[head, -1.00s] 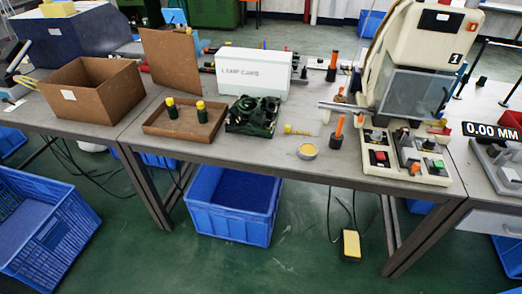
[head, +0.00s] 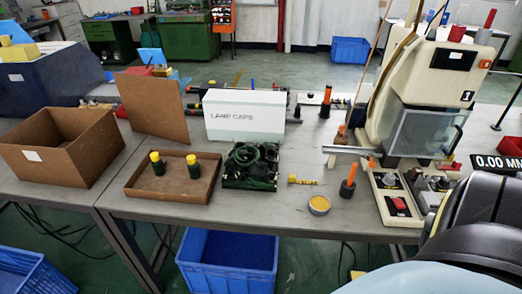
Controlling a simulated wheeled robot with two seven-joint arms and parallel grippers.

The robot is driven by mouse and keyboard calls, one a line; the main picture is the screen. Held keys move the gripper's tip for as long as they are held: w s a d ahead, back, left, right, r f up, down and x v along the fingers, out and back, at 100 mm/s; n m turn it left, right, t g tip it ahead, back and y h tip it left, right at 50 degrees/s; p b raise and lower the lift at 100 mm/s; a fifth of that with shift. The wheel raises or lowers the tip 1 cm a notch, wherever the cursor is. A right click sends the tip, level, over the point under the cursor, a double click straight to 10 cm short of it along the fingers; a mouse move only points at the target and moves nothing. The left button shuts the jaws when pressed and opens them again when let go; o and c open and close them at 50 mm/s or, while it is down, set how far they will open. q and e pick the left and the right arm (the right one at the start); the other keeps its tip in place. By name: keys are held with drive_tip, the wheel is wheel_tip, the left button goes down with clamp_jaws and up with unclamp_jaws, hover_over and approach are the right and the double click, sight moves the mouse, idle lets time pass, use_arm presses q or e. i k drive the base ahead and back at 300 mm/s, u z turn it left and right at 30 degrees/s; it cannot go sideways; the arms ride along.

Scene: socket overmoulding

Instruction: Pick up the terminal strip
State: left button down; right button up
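I cannot make out a terminal strip for certain. A dark green tray (head: 249,184) on the bench holds a tangle of dark green parts, too small to tell apart. A small yellow piece with dark marks (head: 302,181) lies to the right of it. Neither gripper shows in the head view. A dark, rounded link of my own arm fills the lower right corner and hides part of the bench there.
A shallow brown tray (head: 133,191) holds two green, yellow-capped pieces. A cardboard box (head: 60,150) stands at left, a white LAMP CAPS box (head: 245,117) behind. A beige machine (head: 430,75) with control boxes stands at right. A blue crate (head: 228,281) sits below. The front edge is fairly clear.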

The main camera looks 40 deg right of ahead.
sight(291, 178)
drive_tip(key=z, duration=0.4)
drive_tip(key=i, duration=0.9)
drive_tip(key=z, duration=0.75)
